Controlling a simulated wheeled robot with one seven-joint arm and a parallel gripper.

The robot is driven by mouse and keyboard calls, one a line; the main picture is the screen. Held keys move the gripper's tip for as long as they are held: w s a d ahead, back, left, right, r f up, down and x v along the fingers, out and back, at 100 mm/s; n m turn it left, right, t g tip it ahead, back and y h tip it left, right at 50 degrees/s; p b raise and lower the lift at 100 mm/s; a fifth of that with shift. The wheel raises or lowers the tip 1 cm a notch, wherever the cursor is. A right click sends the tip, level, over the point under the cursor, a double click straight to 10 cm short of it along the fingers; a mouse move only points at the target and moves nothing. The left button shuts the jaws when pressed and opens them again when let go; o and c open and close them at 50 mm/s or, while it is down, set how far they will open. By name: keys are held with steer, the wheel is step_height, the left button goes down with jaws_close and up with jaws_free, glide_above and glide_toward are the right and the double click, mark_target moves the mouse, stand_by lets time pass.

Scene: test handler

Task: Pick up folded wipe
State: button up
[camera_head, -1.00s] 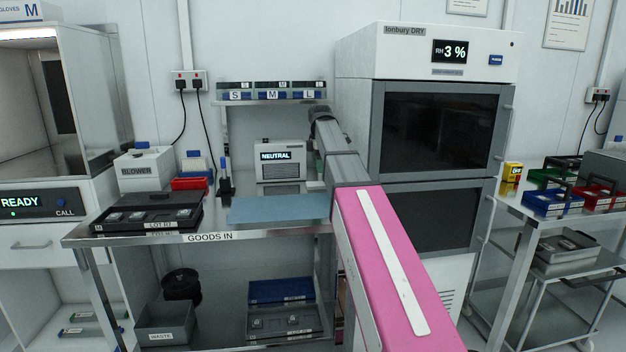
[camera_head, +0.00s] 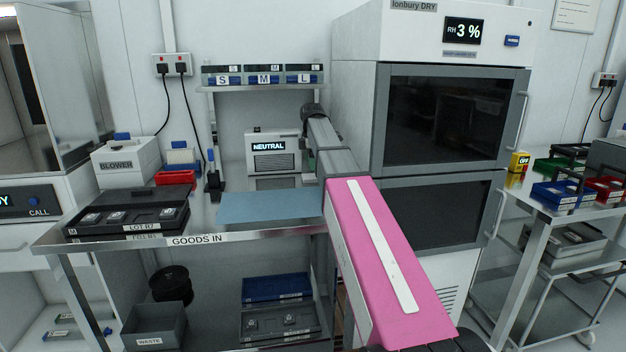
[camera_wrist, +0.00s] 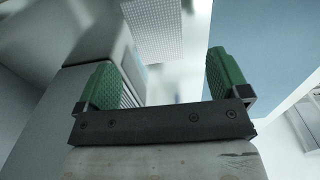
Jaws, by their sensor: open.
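My gripper (camera_wrist: 163,68) shows in the wrist view with its two green fingers spread apart and nothing between them. A pale, finely gridded flat patch (camera_wrist: 168,28) lies beyond the fingertips at the top of that view; it may be the folded wipe, but I cannot tell for sure. Its upper part is cut off by the frame edge. In the head view I cannot make out the wipe, and my arm hides part of the bench's right end. The gripper is mostly hidden there behind the arm.
A blue mat (camera_head: 265,208) lies on the GOODS IN bench (camera_head: 212,235). A NEUTRAL box (camera_head: 272,155) stands behind it, close to my arm. A black tray (camera_head: 128,225) is at left. The drying cabinet (camera_head: 443,120) stands right of the arm.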

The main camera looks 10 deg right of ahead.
mark_target(313, 176)
steer(key=shift+w+d+f, duration=0.1)
steer(key=shift+d+f, duration=0.05)
steer(key=shift+f, duration=1.25)
steer(key=shift+d+f, duration=0.1)
steer(key=shift+f, duration=1.25)
steer(key=c, duration=1)
steer(key=shift+c, duration=0.3)
steer(key=shift+r, duration=0.5)
step_height(313, 176, up, 4)
steer(key=shift+a+f, duration=0.1)
steer(key=shift+f, duration=0.15)
steer(key=s+a+r, duration=0.6)
steer(key=s+a, duration=0.1)
steer(key=a, duration=0.2)
steer(key=shift+s+r, duration=0.15)
steer(key=shift+r, duration=0.1)
